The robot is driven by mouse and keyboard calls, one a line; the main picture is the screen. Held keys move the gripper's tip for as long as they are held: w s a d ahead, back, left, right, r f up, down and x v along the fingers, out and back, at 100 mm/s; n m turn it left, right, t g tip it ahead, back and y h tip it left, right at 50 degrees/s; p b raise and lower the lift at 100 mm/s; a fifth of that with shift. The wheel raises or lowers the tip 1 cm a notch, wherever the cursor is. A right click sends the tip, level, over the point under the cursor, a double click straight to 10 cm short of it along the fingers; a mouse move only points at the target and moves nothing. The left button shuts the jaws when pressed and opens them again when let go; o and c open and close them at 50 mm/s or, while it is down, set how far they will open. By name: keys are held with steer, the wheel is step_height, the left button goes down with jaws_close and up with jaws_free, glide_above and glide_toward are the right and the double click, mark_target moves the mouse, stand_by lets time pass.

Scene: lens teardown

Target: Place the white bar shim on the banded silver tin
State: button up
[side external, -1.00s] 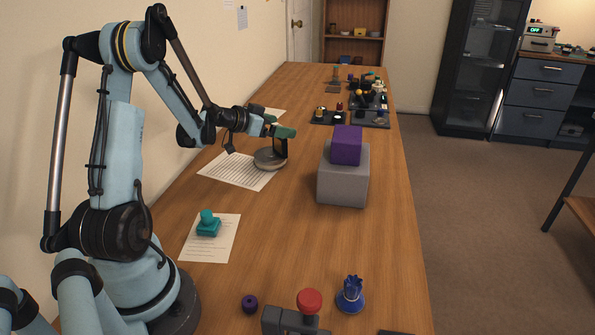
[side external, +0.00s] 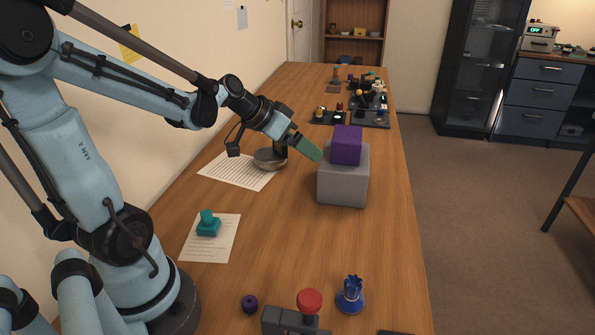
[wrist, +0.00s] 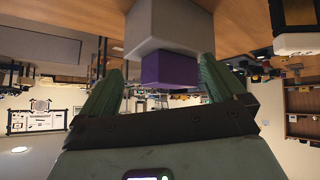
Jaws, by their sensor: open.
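My gripper (side external: 309,149) is open, with green fingers pointing at the purple block (side external: 346,145) that rests on a grey block (side external: 343,186). In the wrist view, the purple block (wrist: 166,70) shows between the two spread fingers, farther out and not visibly held. I cannot pick out a white bar shim in either view. A low round silvery-grey object (side external: 266,159) sits on a printed sheet behind my gripper, partly hidden by it; I cannot tell whether it is the banded silver tin.
A teal stamp-like object (side external: 208,225) lies on a paper at left. Dark trays (side external: 370,120) with several small parts are farther back. The table's middle front is clear.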

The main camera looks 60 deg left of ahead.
steer(key=s+d+g+y, duration=0.1)
steer(key=s+d, duration=0.7)
steer(key=d, duration=0.3)
steer(key=shift+s+d+g+y, duration=0.25)
steer(key=shift+d+g+y, duration=0.05)
steer(key=shift+y, duration=0.1)
